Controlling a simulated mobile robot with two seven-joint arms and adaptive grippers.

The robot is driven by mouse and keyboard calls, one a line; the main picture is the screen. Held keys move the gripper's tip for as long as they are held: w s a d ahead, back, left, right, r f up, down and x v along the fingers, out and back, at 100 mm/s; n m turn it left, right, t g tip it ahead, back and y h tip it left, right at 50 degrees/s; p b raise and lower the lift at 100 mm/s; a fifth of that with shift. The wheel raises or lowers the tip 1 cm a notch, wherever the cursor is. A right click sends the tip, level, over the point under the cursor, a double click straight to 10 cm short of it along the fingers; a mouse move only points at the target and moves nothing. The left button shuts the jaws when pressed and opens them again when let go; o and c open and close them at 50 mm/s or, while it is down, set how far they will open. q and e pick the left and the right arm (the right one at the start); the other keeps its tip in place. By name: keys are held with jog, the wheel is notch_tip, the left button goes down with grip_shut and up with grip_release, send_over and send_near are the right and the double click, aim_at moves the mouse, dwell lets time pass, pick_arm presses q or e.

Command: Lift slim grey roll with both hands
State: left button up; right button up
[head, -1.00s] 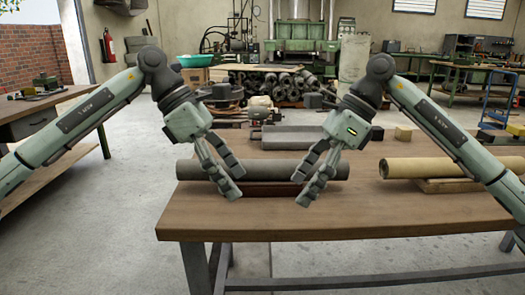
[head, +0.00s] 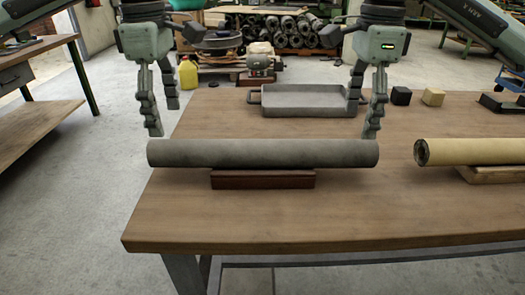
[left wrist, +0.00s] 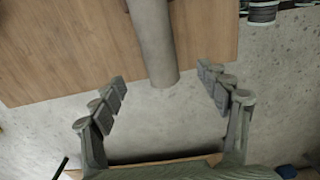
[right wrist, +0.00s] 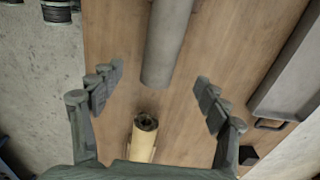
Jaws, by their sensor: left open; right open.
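The slim grey roll (head: 263,160) lies level across a dark reddish-brown block (head: 263,180) on the wooden table, both ends overhanging the block. My left gripper (head: 161,120) is open and points down by the roll's left end. My right gripper (head: 364,122) is open and points down by its right end. In the left wrist view the roll's end (left wrist: 156,45) shows between and beyond the spread fingers. In the right wrist view the roll's other end (right wrist: 166,45) shows likewise. Neither gripper visibly touches the roll.
A tan roll (head: 470,152) lies on a pale wooden block (head: 492,173) to the right, its end a short gap from the grey roll. A grey tray (head: 300,103) sits behind. Small dark (head: 401,96) and yellowish (head: 433,97) blocks stand back right. The table front is clear.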

aim_at(171, 140)
pick_arm(q)
notch_tip(171, 140, down, 8)
jog(key=shift+r, duration=0.25)
pick_arm(e)
notch_tip(171, 140, down, 8)
jog(key=shift+r, duration=0.25)
pick_arm(q)
grip_shut()
pick_arm(e)
grip_shut()
pick_arm(q)
jog(key=shift+r, duration=0.1)
pick_arm(e)
jog(key=shift+r, duration=0.1)
